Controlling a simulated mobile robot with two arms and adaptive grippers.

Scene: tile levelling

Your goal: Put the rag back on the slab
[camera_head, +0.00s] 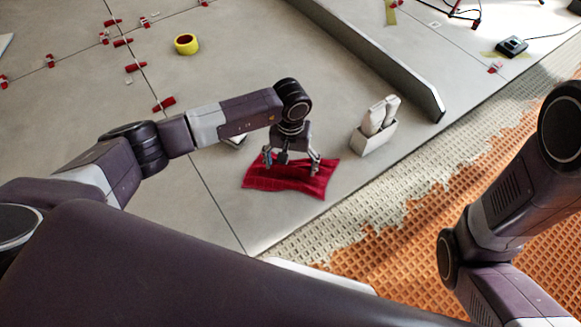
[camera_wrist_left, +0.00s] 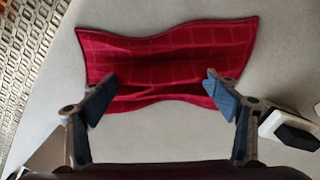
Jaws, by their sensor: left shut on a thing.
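The red rag (camera_head: 285,187) is spread out with a wavy outline at the grey slab (camera_head: 226,185), near the slab's edge. My left gripper (camera_head: 291,165) points down over the rag and is shut on it. In the left wrist view the rag (camera_wrist_left: 165,48) has a dark fold between the two fingers of my left gripper (camera_wrist_left: 162,82), and its far part lies spread out flat. I cannot tell whether the rag is lifted a little or touches the slab. My right arm shows at the right of the head view, but its gripper is out of frame.
A pale box (camera_head: 372,138) with white bottle-like items stands just right of the rag. A long grey bar (camera_head: 375,58) lies behind it. Orange matting (camera_head: 400,245) with mortar borders the slab.

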